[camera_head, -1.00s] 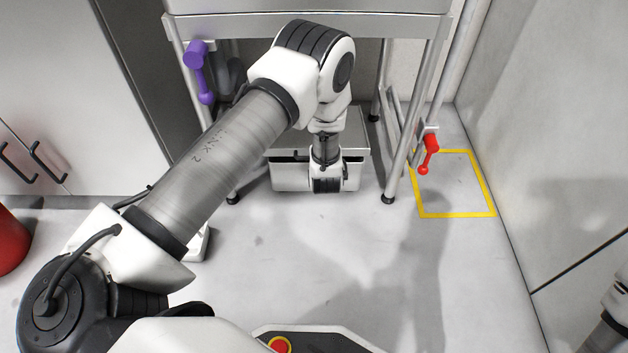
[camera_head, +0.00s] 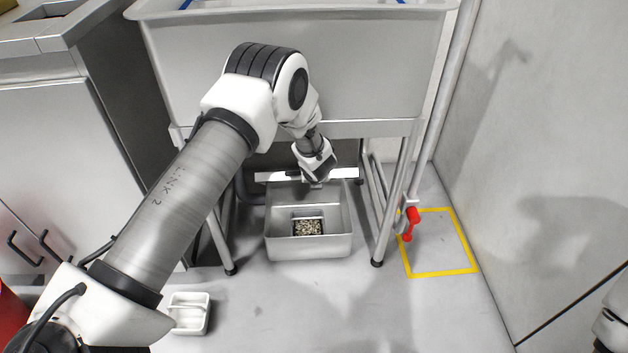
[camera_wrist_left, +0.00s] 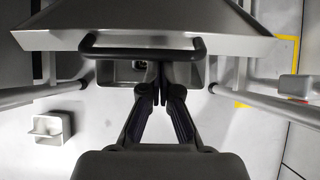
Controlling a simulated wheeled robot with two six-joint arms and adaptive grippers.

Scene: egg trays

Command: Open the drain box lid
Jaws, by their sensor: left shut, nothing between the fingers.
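The grey metal drain box (camera_head: 282,247) stands on the floor under the sink. Its top is open in the head view, and a small inner basket with speckled bits shows inside. The lid (camera_head: 345,172) is raised at the back of the box, seen nearly edge-on. In the left wrist view the lid (camera_wrist_left: 220,42) is a wide grey panel with a dark bar handle (camera_wrist_left: 110,50). My left gripper (camera_wrist_left: 158,72) is shut and empty, its fingertips just at the handle; I cannot tell if they touch it. In the head view my wrist hides the fingers. My right gripper is out of view.
The sink (camera_head: 215,75) is above, with metal legs on both sides of the box. A red valve handle (camera_head: 411,222) is at the right leg, beside a yellow floor square (camera_head: 440,273). A white two-part tray (camera_head: 189,300) lies at lower left. The floor in front is clear.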

